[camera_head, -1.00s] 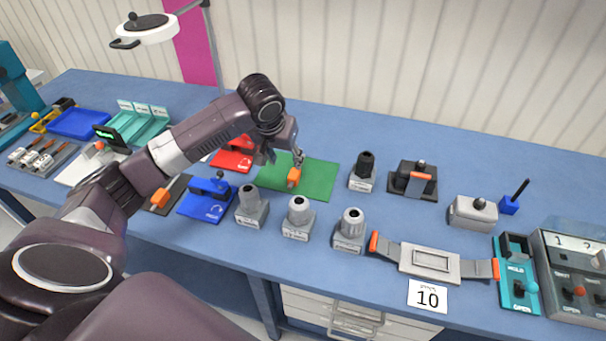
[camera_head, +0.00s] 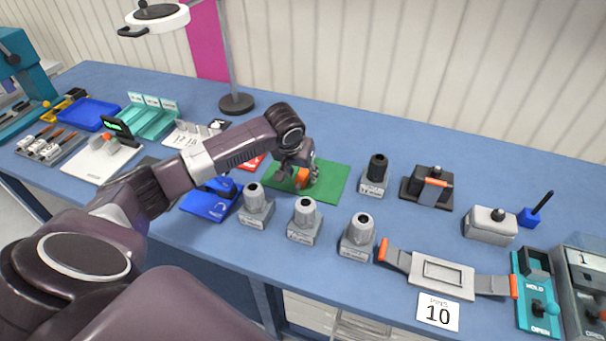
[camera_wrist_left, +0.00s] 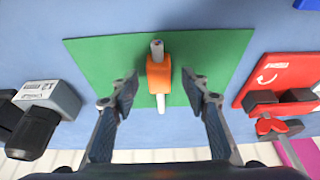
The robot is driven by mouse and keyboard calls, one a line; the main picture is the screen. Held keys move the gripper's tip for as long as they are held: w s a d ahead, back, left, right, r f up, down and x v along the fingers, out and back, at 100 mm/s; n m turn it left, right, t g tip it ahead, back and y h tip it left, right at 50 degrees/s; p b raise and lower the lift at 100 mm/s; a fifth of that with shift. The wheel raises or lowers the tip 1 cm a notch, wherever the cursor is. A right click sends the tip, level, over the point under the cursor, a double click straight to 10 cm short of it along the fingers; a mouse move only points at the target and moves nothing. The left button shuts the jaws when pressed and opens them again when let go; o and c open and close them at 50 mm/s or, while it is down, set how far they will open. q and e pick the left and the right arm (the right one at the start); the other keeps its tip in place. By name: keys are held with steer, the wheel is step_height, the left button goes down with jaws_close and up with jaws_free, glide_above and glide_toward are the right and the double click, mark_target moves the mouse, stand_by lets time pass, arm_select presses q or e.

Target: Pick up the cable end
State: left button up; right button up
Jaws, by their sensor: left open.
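The cable end is a short grey-white cable piece with an orange sleeve (camera_wrist_left: 159,75), lying on the green mat (camera_wrist_left: 215,47). In the head view the orange sleeve (camera_head: 302,178) is partly covered by my gripper. My left gripper (camera_wrist_left: 158,88) is open, with one finger on each side of the orange sleeve and a gap on both sides in the wrist view. In the head view my left gripper (camera_head: 298,176) is low over the green mat (camera_head: 330,185). Whether the fingertips touch the mat is hard to tell. My right gripper is not in view.
A red fixture (camera_wrist_left: 280,75) and a grey block with a black top (camera_wrist_left: 45,105) flank the mat. Grey holders (camera_head: 305,222) stand in front of it. A black-based fixture (camera_head: 428,188) is to the right. Bare blue table lies behind the mat.

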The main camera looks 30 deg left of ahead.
arm_select(q)
steer(key=shift+x, duration=0.8)
steer(key=shift+c, duration=0.6)
steer(key=shift+r, duration=0.1)
jaws_close()
